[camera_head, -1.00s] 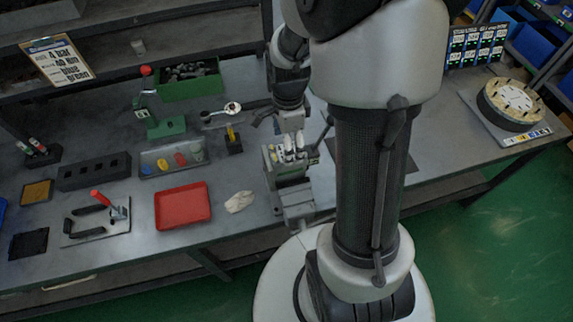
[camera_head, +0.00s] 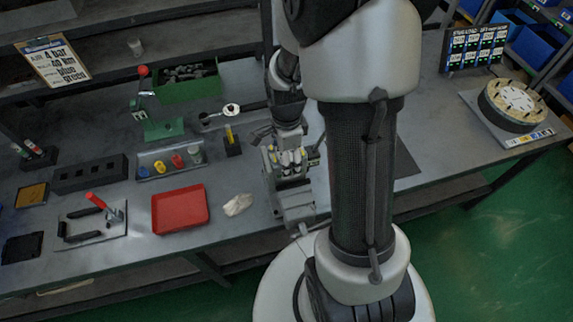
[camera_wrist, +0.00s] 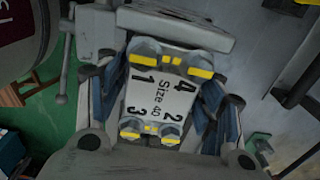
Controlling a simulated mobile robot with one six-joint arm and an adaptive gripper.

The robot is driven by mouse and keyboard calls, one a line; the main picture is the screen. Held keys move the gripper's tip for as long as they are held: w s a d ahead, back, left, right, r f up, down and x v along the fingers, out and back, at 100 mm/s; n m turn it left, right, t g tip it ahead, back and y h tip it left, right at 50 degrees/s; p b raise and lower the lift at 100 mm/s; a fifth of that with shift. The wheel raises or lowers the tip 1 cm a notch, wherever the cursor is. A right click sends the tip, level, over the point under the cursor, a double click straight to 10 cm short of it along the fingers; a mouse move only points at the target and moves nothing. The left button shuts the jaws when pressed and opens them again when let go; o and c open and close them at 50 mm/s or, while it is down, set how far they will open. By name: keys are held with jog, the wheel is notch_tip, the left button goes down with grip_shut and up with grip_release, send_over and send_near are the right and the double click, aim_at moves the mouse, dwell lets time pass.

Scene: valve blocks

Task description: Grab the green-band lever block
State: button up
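A pale valve block (camera_wrist: 160,98) marked "Size 40" and 1 to 4 sits at the grey vise (camera_head: 297,205); its bolt heads carry yellow bands. In the head view the block (camera_head: 290,158) is partly covered by my gripper (camera_head: 287,140), which is right above it. In the wrist view my gripper (camera_wrist: 165,110) has its blue-padded fingers spread on both sides of the block; firm contact cannot be made out. I can make out no green band on this block. A green stand with a red-knobbed lever (camera_head: 150,110) is at the back left.
A grey tray (camera_head: 190,145) holds coloured knobs. Left of the vise are a red tray (camera_head: 180,209), a white cloth (camera_head: 238,204), a black holed block (camera_head: 90,174) and a red-handled clamp (camera_head: 97,215). A green bin (camera_head: 188,82) is behind. A round fixture (camera_head: 512,105) stands far right.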

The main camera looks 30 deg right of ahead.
grip_shut()
dwell(0.6)
